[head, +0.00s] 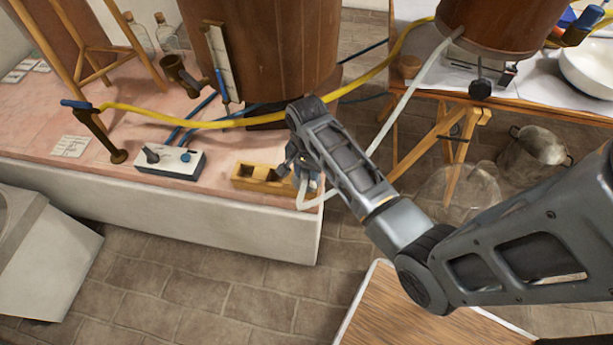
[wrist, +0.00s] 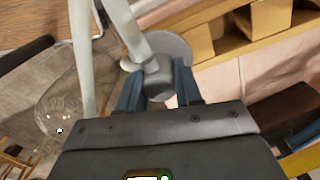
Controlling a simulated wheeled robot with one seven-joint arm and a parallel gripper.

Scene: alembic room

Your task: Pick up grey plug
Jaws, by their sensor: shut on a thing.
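In the wrist view, a grey plug (wrist: 157,76) sits between the two blue-grey fingers of my gripper (wrist: 158,88), which is shut on it. A pale stem rises from the plug, and a round grey disc (wrist: 173,48) shows behind it. In the head view my gripper (head: 303,168) is low over the front right corner of the pink-tiled bench (head: 215,190), beside a wooden block (head: 262,180). The plug cannot be made out clearly in that view, as my arm and gripper cover the spot.
A white hose (head: 385,125) hangs from the upper right barrel (head: 500,25) and passes behind my arm to the bench corner. A control box (head: 170,162) stands left of the block. A yellow hose (head: 200,122) crosses behind. A glass vessel (head: 462,190) stands on the floor.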

